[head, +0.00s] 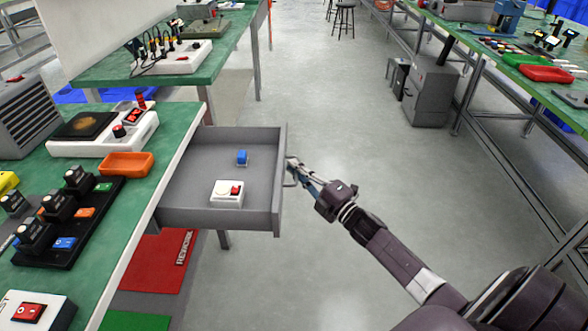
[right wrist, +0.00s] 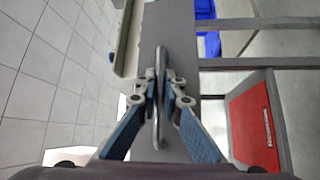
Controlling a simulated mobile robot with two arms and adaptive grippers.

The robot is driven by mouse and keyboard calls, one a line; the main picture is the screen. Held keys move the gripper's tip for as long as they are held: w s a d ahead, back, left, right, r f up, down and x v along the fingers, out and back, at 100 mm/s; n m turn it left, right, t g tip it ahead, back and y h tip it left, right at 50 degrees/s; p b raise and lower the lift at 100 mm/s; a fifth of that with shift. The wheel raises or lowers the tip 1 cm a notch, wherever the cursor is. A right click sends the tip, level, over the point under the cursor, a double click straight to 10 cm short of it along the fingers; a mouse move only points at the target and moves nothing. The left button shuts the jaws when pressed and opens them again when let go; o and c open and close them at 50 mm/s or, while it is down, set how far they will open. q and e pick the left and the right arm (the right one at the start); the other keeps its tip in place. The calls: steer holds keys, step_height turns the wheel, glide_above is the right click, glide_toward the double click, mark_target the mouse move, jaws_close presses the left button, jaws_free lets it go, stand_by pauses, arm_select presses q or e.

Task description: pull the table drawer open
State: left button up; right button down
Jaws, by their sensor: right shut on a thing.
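The grey table drawer (head: 175,214) stands out from the green-topped table (head: 185,125) on the left, and its inside shows. Inside it lie a white box with a red switch (head: 227,193) and a small blue object (head: 242,157). My right gripper (head: 290,168) is at the drawer's front face, at the handle (head: 290,180). In the right wrist view the gripper (right wrist: 160,92) is shut with its fingers on both sides of the metal handle bar (right wrist: 161,60). The drawer front (right wrist: 180,30) is just beyond the fingers. My left gripper is not in view.
On the table are an orange tray (head: 126,164), a black rack (head: 66,225) and a white device (head: 103,134). A red mat (head: 155,270) lies on the floor under the drawer. The floor (head: 320,75) right of the drawer is clear up to the right-hand benches.

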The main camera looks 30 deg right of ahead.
steer(key=shift+f, duration=0.1)
steer(key=c, duration=2.3)
jaws_free()
steer(key=shift+c, duration=0.2)
steer(key=shift+s, duration=0.1)
steer(key=v, duration=1.2)
